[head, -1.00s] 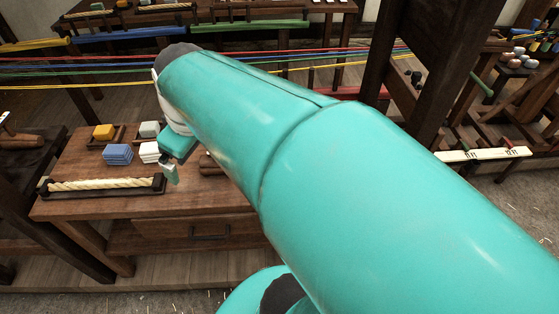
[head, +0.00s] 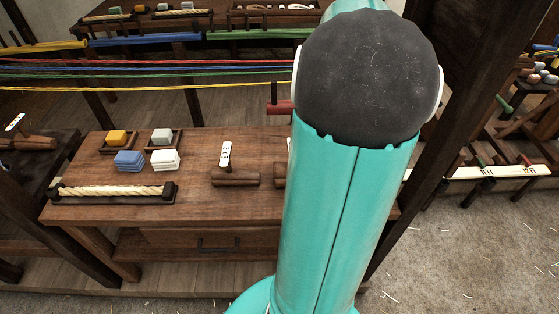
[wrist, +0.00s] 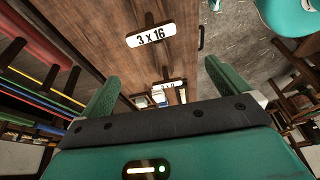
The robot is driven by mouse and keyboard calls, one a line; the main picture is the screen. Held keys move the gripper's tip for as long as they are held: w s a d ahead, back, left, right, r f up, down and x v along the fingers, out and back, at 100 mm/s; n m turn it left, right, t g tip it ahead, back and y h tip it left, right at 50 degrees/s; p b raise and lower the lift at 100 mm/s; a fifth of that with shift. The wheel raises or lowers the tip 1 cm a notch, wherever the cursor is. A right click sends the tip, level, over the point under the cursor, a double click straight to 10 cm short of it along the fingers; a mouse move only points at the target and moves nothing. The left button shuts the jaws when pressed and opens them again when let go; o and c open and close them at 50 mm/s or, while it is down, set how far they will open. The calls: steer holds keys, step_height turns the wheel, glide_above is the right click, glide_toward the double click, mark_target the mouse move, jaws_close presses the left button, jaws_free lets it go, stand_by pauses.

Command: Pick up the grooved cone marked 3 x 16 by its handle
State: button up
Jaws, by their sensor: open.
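In the wrist view, a white label reading 3 x 16 (wrist: 150,36) stands on a dark wooden holder above the brown tabletop. I cannot make out a grooved cone or its handle there. A second white label (wrist: 168,86), its text too small to read fully, shows lower down between my fingers. My gripper (wrist: 160,72) is open, its two green fingers spread wide with nothing between their pads. The 3 x 16 label lies beyond the fingertips. In the head view my arm hides my gripper and the right part of the table.
In the head view the wooden table (head: 95,212) carries a labelled dark wooden holder (head: 235,179), yellow, grey, blue and white blocks, and a rope piece (head: 112,191) on a tray. Coloured ropes (head: 150,74) stretch behind it. A dark post (head: 445,100) rises at right.

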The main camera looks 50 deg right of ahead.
steer(key=shift+n+t+y, duration=0.3)
steer(key=f, duration=0.4)
steer(key=w+f, duration=0.1)
steer(key=f, duration=0.4)
steer(key=w+f, duration=0.1)
steer(key=f, duration=0.3)
steer(key=shift+w+a+f, duration=0.1)
steer(key=shift+a+f, duration=0.15)
steer(key=shift+f, duration=0.05)
steer(key=c, duration=1.4)
